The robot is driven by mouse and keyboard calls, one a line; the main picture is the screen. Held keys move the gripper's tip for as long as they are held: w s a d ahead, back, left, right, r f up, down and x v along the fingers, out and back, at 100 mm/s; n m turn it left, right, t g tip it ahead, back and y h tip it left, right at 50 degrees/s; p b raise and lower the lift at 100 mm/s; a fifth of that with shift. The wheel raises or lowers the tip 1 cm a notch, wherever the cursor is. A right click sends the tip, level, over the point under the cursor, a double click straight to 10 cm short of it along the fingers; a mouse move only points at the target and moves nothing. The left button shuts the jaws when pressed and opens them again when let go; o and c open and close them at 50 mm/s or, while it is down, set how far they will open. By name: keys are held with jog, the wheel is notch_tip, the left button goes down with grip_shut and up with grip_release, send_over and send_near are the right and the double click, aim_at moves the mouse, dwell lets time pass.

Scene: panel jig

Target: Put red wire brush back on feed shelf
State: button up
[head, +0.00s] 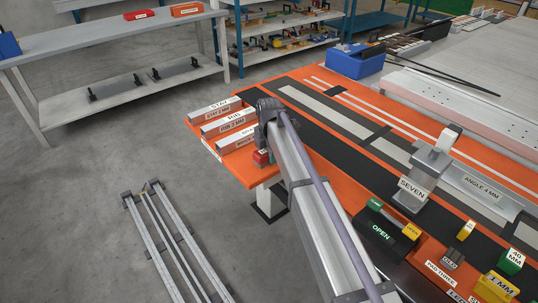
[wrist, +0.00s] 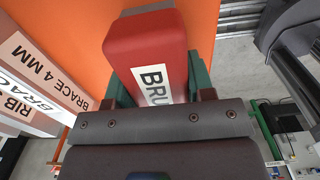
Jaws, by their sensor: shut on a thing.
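The red wire brush (wrist: 148,48) is a red block with a white label, of which "BRU" is readable. My gripper (wrist: 160,82) is shut on it, with green fingers on both sides in the wrist view. In the head view the brush (head: 262,157) is a small red patch below my arm's end, over the near left corner of the orange table. My arm hides much of the gripper there. A grey two-level shelf (head: 100,43) stands at upper left, apart from my gripper. No label shows whether it is the feed shelf.
Red and orange boxes (head: 186,9) and a blue bin (head: 8,45) sit on the grey shelf's top, with bare room between. Metal rails (head: 165,245) lie on the floor.

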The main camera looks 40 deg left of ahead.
jog(key=o, duration=1)
jog(key=shift+c, duration=0.2)
notch_tip(320, 180, up, 12)
jog(key=p, duration=1.2)
jog(key=shift+r+p, duration=0.2)
jog(key=shift+p, duration=0.1)
